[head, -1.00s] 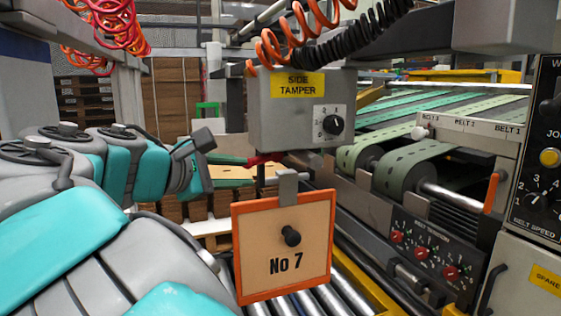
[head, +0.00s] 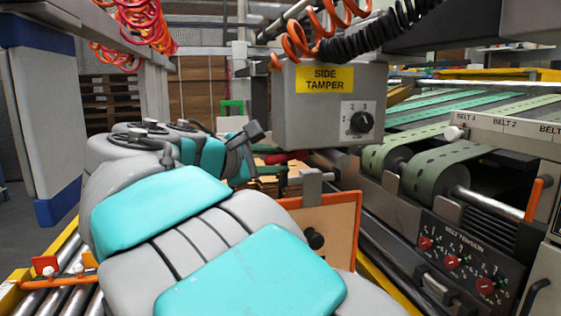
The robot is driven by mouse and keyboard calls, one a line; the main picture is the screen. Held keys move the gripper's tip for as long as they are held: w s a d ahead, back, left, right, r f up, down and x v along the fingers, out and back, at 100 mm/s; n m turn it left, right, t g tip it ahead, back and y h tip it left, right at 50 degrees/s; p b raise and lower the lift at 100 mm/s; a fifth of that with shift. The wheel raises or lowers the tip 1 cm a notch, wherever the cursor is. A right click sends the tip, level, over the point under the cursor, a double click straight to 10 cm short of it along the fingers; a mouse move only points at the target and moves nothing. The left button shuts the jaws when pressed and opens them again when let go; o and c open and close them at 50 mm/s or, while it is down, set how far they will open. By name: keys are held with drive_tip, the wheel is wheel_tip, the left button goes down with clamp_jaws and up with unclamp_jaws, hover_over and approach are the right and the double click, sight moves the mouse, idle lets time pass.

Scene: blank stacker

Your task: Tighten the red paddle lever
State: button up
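A small red part (head: 284,157), which may be the red paddle lever, shows under the grey side tamper box (head: 325,105). Its shape is too small and too covered to make out. My arm reaches from the bottom right towards it, and its teal and grey wrist end lies just left of the red part. My gripper (head: 262,154) is mostly hidden there; I cannot see its fingers clearly or whether they touch the red part.
An orange-framed board (head: 338,222) with a black knob hangs below the box, partly behind my arm. Belts (head: 440,165) and a belt tension panel (head: 460,262) with red knobs stand right. Red plates on an orange rod (head: 60,284) sit over rollers at lower left.

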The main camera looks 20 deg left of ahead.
clamp_jaws()
idle(1.4)
